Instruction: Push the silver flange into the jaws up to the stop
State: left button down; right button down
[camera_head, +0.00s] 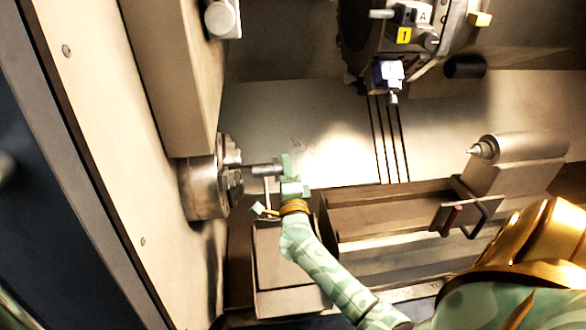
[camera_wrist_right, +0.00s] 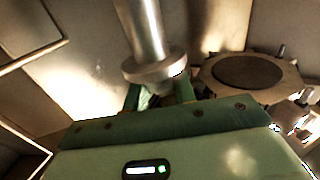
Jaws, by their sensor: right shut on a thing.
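The silver flange (camera_head: 262,169) points left from my right gripper toward the chuck (camera_head: 203,189). Its left end is close to the chuck jaws (camera_head: 233,178); I cannot tell whether it is inside them. In the right wrist view the flange (camera_wrist_right: 155,68) shows as a round collar with a thick shaft running up out of the picture. My right gripper (camera_head: 286,172) is shut on it. The green fingertips (camera_wrist_right: 158,95) sit at the collar's near side in the wrist view. The stop is not visible. My left gripper is not in view.
A tool turret (camera_head: 452,28) with a tool holder (camera_head: 388,74) hangs at the top. A tailstock (camera_head: 515,165) stands at the right. Box-like covers (camera_head: 375,215) lie below and right of my gripper. A machine wall (camera_head: 110,150) stands left of the chuck.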

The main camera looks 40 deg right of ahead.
aim_at(255, 175)
jog(key=shift+w+a+f+b, duration=0.1)
jog(key=shift+w+a+b, duration=0.4)
jog(key=shift+a, duration=0.45)
jog(key=shift+w+a+f+b, duration=0.1)
jog(key=shift+w+a+b, duration=0.15)
jog(key=shift+w+a, duration=0.6)
jog(key=shift+w+a+b, duration=0.4)
jog(key=shift+a, duration=0.8)
jog(key=shift+a, duration=0.2)
jog(key=shift+r+p, duration=0.1)
jog(key=shift+p, duration=0.2)
jog(key=shift+w+a, duration=0.1)
jog(key=shift+w, duration=0.05)
jog(key=shift+w+a, duration=0.1)
jog(key=shift+f, duration=0.3)
